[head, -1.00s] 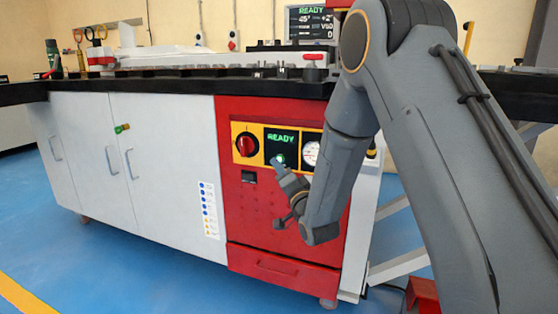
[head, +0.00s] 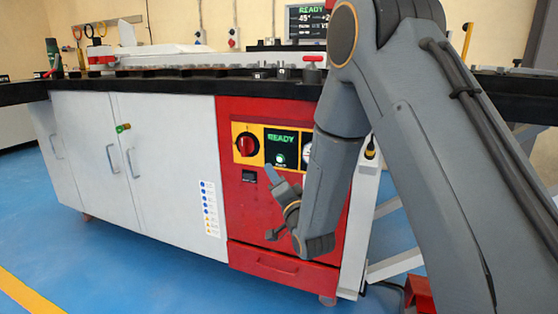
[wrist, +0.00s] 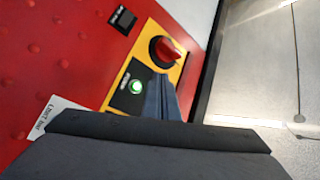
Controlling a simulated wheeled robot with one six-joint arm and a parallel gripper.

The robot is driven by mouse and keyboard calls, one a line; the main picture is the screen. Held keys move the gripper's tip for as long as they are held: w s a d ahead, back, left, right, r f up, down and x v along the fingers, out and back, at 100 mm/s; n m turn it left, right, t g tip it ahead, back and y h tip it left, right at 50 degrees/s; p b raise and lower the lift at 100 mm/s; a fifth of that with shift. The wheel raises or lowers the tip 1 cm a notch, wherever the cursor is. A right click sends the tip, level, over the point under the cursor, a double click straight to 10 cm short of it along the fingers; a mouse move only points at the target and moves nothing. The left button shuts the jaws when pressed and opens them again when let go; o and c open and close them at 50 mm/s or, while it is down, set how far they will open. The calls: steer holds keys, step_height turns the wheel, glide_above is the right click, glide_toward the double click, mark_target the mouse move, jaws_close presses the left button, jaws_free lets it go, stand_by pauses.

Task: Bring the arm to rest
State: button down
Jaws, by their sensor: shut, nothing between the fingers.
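My gripper (head: 270,173) is in front of the red control panel (head: 268,215) in the head view, below the READY display. Its fingers are together with nothing between them. In the wrist view the closed fingers (wrist: 160,97) point toward the yellow-framed panel, near a lit green button (wrist: 136,87) and a red rotary knob (wrist: 166,50). In the head view the green button (head: 280,158) is lit and the red knob (head: 247,144) sits left of it. I cannot tell the exact gap between the fingertips and the panel. My arm hides part of the gauge.
The black worktop edge (head: 170,88) runs above the white cabinet doors (head: 165,165). A monitor (head: 306,22) showing READY stands behind. A drawer (head: 277,266) is at the panel's bottom. Blue floor (head: 120,270) is open in front at left.

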steer(key=s+a+f+n+g+h, duration=0.25)
steer(key=s+f+n+g, duration=0.2)
steer(key=s, duration=0.35)
steer(key=s+a+f+n+g+h, duration=0.1)
steer(key=s+a+f+n+g, duration=0.25)
steer(key=s+g, duration=0.35)
steer(key=s+d+f+n+g+h, duration=0.1)
steer(key=s+d+n+g+h, duration=0.2)
steer(key=s, duration=1.1)
steer(key=s+d+f+n+g+h, duration=0.1)
steer(key=s+d+n+g, duration=0.3)
steer(key=s, duration=1)
steer(key=d+r+m+p, duration=0.4)
steer(key=d+r+p, duration=0.7)
steer(key=r+p, duration=0.2)
steer(key=d+r+m+p, duration=0.4)
steer(key=d+r+p, duration=0.7)
steer(key=r+p, duration=0.3)
steer(key=shift+r+h+p, duration=0.15)
steer(key=shift+h+p, duration=0.3)
steer(key=shift+p, duration=0.45)
steer(key=c, duration=2.5)
jaws_free()
